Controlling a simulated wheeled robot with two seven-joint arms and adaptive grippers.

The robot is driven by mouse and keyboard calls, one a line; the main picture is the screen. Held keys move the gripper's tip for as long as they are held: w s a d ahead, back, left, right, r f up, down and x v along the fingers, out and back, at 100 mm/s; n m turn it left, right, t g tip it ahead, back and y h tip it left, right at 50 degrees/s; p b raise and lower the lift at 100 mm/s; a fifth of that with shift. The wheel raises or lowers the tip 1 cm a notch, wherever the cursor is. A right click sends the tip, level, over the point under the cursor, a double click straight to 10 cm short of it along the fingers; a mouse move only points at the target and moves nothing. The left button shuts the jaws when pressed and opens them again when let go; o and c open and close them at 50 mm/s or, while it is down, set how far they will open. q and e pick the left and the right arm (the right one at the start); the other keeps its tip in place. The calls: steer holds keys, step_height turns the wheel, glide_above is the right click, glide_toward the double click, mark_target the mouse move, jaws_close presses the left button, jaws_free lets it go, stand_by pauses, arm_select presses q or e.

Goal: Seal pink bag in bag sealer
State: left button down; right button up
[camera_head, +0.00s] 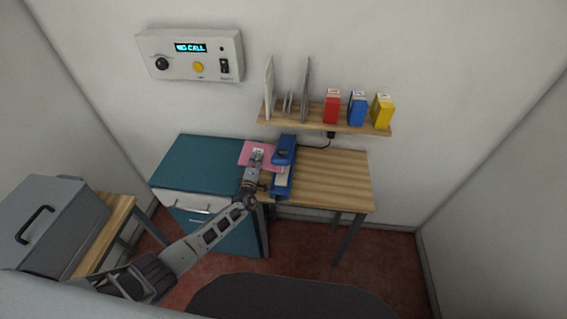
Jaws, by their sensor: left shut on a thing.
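The pink bag (246,151) lies level at the left side of the blue bag sealer (284,152), near the seam between the teal cabinet and the wooden table. My left gripper (257,156) reaches in from the lower left and is shut on the pink bag. The bag's right edge meets the sealer; I cannot tell how far it goes between the jaws. The sealer stands on the left end of the wooden table (335,178). My right gripper is not in view.
A teal cabinet (205,160) stands left of the table. A wall shelf (353,126) above holds red (332,106), blue (357,108) and yellow (382,111) boxes. A grey case (50,222) sits on a side table at left. The table's right part is clear.

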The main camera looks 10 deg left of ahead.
mark_target(245, 158)
arm_select(q)
steer(key=shift+d, duration=0.45)
steer(key=shift+a+r, duration=0.1)
steer(key=shift+a, duration=0.65)
steer(key=shift+a+b, duration=0.4)
steer(key=shift+a, duration=3.15)
steer(key=shift+s+a, duration=0.1)
steer(key=shift+s, duration=0.05)
